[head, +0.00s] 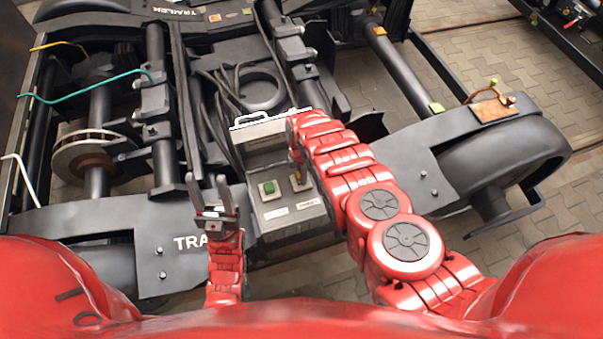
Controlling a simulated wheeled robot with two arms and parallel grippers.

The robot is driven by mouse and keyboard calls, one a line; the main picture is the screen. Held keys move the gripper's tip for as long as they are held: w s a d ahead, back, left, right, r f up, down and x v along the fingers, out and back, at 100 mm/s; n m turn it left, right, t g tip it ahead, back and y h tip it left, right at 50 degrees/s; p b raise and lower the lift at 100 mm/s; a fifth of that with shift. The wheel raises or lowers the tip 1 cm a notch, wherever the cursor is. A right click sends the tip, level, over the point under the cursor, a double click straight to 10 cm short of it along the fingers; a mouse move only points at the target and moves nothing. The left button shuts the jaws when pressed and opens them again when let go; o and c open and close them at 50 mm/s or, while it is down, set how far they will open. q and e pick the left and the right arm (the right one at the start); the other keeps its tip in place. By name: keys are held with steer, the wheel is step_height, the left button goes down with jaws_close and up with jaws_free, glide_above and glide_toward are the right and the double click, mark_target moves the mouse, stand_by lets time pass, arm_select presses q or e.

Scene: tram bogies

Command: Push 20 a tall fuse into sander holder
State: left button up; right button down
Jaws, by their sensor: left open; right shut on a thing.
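A grey fuse box (290,232) sits low in the middle of the head view, its lid (266,133) raised behind it. A green fuse (268,188) sits in the left holder. A yellow fuse (300,181) is at the right holder, and my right gripper (297,167) is shut on it from above. The hand hides most of this fuse, so I cannot tell how deep it sits. The small labels in front of both holders are too blurred to read surely. My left gripper (211,190) is open and empty, left of the box with fingers pointing up.
Dark bogie frame beams surround the box. A brake disc (88,152) and a teal cable (85,95) are at the left. A wheel (505,160) is at the right, with a brown plate (492,108) above it. Paving (500,60) shows at upper right.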

stand_by(0.4)
steer(key=shift+f+b, duration=0.35)
steer(key=shift+f, duration=0.2)
stand_by(0.3)
steer(key=shift+c, duration=1.9)
jaws_free()
steer(key=shift+r, duration=0.15)
step_height(320, 180, up, 17)
steer(key=p, duration=1.4)
steer(key=shift+r, duration=0.1)
